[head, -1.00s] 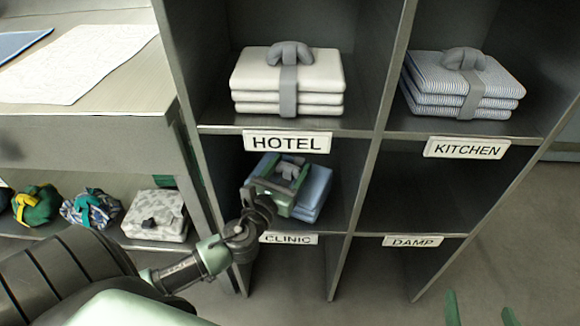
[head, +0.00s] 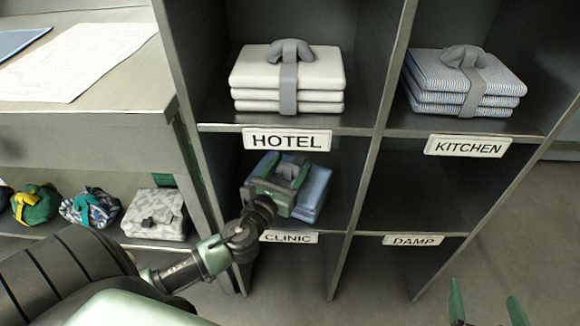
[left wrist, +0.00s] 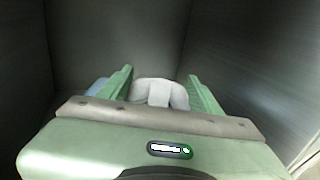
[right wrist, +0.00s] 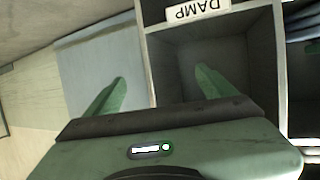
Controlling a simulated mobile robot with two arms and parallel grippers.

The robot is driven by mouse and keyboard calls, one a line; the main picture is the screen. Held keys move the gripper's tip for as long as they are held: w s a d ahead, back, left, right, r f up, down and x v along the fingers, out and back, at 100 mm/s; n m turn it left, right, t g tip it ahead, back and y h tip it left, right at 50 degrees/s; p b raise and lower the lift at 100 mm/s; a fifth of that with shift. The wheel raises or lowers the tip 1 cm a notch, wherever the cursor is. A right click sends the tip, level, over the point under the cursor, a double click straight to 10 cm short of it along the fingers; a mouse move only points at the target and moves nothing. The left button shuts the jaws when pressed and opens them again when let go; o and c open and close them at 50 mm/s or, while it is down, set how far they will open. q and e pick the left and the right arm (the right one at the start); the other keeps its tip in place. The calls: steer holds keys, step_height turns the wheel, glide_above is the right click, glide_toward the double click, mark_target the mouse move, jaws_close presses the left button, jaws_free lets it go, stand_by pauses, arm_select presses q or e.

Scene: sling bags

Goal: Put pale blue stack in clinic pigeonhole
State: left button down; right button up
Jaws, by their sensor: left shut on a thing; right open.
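The pale blue stack (head: 317,190) lies inside the clinic pigeonhole, the compartment above the CLINIC label (head: 288,237). My left gripper (head: 287,175) reaches into that compartment and is shut on the stack's grey strap knot, which shows between the fingers in the left wrist view (left wrist: 160,93). The gripper hides much of the stack, and whether its underside rests on the shelf floor is hard to tell. My right gripper (head: 488,312) is open and empty at the lower right, in front of the shelf; in the right wrist view its fingers (right wrist: 160,90) stand wide apart.
A white stack (head: 287,80) sits in the HOTEL compartment and a striped stack (head: 464,82) in the KITCHEN one. The DAMP compartment (head: 415,190) looks empty. At left, a bench (head: 90,90) holds sheets above a lower shelf with several bundles and a patterned stack (head: 155,213).

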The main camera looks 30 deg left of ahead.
arm_select(q)
steer(key=shift+f, duration=0.1)
arm_select(e)
steer(key=shift+w+a+r+t, duration=0.15)
steer(key=shift+r+t, duration=0.1)
steer(key=shift+r, duration=0.15)
steer(key=shift+w+a+r+t, duration=0.1)
steer(key=shift+w+r+t, duration=0.05)
steer(key=shift+r+t, duration=0.15)
arm_select(q)
steer(key=shift+c, duration=1.2)
jaws_free()
steer(key=shift+f, duration=0.2)
steer(key=s, duration=0.4)
steer(key=s+d, duration=0.1)
steer(key=s, duration=0.1)
steer(key=shift+s, duration=0.25)
steer(key=shift+s+d+r, duration=0.1)
steer(key=shift+s+r, duration=0.05)
steer(key=shift+s, duration=0.45)
arm_select(e)
steer(key=shift+s+d+f, duration=0.1)
steer(key=shift+s+f, duration=0.05)
steer(key=shift+f, duration=0.05)
